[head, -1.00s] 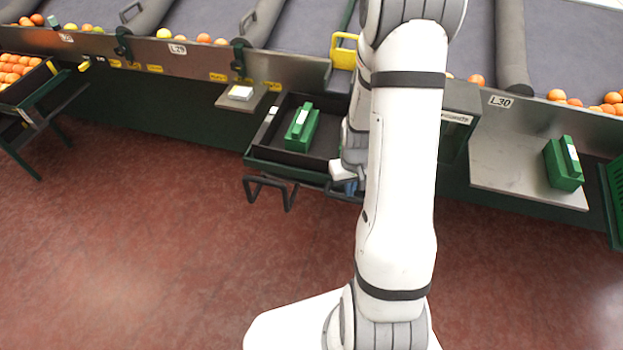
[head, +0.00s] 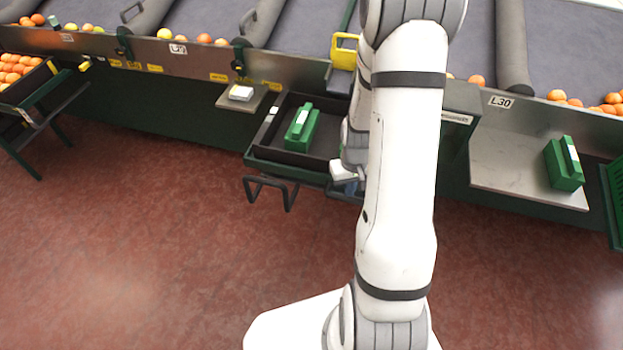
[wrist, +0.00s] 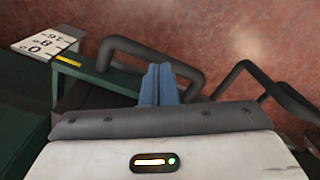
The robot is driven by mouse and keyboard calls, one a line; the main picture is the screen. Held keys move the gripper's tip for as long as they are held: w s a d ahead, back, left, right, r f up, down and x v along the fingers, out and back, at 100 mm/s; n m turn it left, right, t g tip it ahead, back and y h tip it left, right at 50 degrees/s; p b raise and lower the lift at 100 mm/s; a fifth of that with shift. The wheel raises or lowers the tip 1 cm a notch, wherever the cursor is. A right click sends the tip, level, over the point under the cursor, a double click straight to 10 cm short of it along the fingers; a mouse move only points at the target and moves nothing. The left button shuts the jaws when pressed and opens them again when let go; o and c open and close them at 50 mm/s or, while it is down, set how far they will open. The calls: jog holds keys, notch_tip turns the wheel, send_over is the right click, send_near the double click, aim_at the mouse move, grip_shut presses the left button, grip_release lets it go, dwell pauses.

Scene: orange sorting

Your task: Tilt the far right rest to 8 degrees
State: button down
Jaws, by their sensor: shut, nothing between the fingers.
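A black tray-like rest (head: 268,150) with a green front edge stands below the conveyor, left of my arm. A green block (head: 301,128) lies in it. A dark bent handle (head: 270,188) hangs from its front; my arm partly hides the right end. In the wrist view, my gripper's blue fingers (wrist: 158,84) are shut and empty, close to a dark handle loop (wrist: 150,52). Whether they touch it I cannot tell. A white scale plate (wrist: 45,44) reads 0, 8 and 16. A yellow mark (wrist: 68,60) lies near its 0 end.
A second dark handle bar (wrist: 262,85) is right of the fingers. A grey shelf (head: 510,175) with a green block (head: 564,165) stands right of my arm. A small shelf (head: 228,103) is left of the rest. The red floor in front is clear.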

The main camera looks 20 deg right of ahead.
jog(key=shift+f+b, duration=1.7)
jog(key=shift+f, duration=0.35)
dwell(1.7)
jog(key=shift+r, duration=0.15)
jog(key=shift+r+p, duration=3.3)
jog(key=shift+r, duration=1.15)
jog(key=s+a+r+t, duration=0.1)
jog(key=s+a+r, duration=0.3)
jog(key=r, duration=0.4)
jog(key=s+a+r+p, duration=0.1)
jog(key=s+a+r, duration=0.3)
jog(key=r, duration=0.5)
jog(key=s+a+r+t+p, duration=0.1)
jog(key=s+a+r, duration=0.3)
jog(key=r, duration=0.5)
jog(key=shift+n+t, duration=0.3)
jog(key=shift+n, duration=0.1)
jog(key=shift+s, duration=0.1)
